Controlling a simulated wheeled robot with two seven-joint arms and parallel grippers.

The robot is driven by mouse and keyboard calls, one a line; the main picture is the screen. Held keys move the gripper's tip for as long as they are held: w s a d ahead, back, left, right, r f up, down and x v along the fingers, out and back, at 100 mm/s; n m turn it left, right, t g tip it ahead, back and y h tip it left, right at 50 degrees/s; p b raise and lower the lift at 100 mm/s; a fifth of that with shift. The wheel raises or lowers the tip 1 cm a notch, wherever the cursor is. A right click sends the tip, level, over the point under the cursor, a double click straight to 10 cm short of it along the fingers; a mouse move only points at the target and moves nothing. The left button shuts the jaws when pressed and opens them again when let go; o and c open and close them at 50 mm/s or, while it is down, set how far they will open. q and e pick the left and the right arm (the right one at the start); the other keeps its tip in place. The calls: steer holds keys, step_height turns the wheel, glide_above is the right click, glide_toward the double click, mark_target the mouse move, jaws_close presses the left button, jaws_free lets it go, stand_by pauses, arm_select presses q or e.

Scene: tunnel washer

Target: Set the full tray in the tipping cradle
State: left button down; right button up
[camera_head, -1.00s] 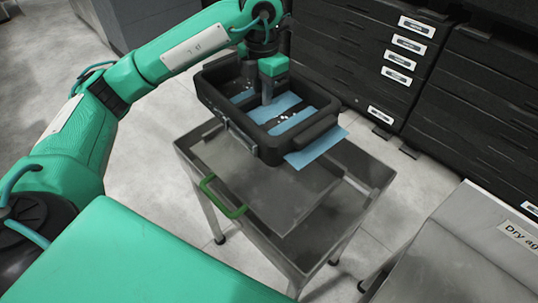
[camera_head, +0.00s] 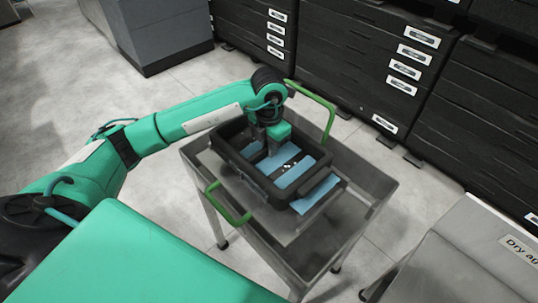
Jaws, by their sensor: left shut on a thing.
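The full tray (camera_head: 262,180) is a black, open box with blue pieces (camera_head: 293,172) and small white bits inside. One blue piece lies at its near right end. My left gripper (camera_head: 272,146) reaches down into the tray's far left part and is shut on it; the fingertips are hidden. The tray is low over a grey metal cart (camera_head: 345,235), between two green handles (camera_head: 229,204) and (camera_head: 322,106). A metal plate shows beneath it. I cannot tell whether the tray rests on that plate, or whether this is the tipping cradle. My right gripper is not in view.
Black drawer units (camera_head: 395,75) with white labels stand behind the cart. A grey metal surface (camera_head: 470,260) marked "Dry a..." is at the lower right. A grey cabinet (camera_head: 160,35) stands at the back left. Open floor lies left of the cart.

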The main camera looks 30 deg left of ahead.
mark_target(269, 159)
arm_select(q)
steer(key=shift+f, duration=0.5)
step_height(269, 159, down, 4)
steer(key=shift+p, duration=0.55)
steer(key=shift+f, duration=0.2)
steer(key=c, duration=1.4)
jaws_free()
steer(key=shift+r, duration=0.1)
